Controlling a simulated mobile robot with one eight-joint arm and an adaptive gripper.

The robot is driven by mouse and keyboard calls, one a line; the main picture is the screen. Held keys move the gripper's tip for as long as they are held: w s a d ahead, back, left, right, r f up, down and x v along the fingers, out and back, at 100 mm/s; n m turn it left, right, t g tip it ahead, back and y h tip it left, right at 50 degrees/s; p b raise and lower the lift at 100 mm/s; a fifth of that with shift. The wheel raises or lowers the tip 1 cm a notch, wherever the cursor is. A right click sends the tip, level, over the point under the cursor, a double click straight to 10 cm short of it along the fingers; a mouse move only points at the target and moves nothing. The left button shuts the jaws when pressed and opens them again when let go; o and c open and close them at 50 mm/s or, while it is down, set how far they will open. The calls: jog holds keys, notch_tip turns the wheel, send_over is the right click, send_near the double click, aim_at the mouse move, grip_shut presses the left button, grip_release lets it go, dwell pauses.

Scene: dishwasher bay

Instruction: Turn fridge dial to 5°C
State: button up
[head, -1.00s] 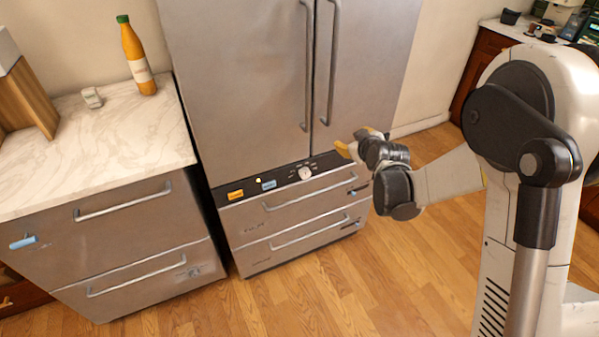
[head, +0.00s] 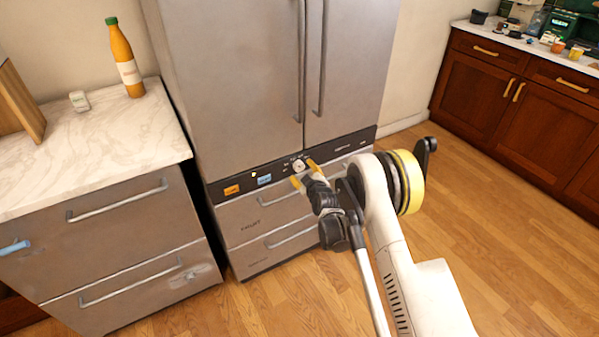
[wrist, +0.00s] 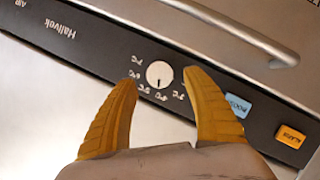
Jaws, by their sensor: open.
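The fridge dial (head: 299,165) is a small round white knob on the black control strip between the tall doors and the lower drawers. It also shows in the wrist view (wrist: 159,74), with a dark mark at its lower edge as pictured and temperature labels around it, too small to read surely. My gripper (head: 303,173), with yellow fingers, is open in front of the strip near the dial. In the wrist view its fingertips (wrist: 162,68) lie on either side of the dial, apart from it in the picture. I cannot tell how far they are from the panel.
A blue button (head: 264,180) and an orange button (head: 232,190) sit left of the dial on the strip. A drawer handle (wrist: 228,30) runs close by the strip. A marble counter (head: 110,140) with an orange bottle (head: 124,62) stands left. Open wooden floor lies right.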

aim_at(300, 168)
jog(key=shift+b+x, duration=0.5)
jog(key=shift+x, duration=1.45)
jog(key=c, duration=1.2)
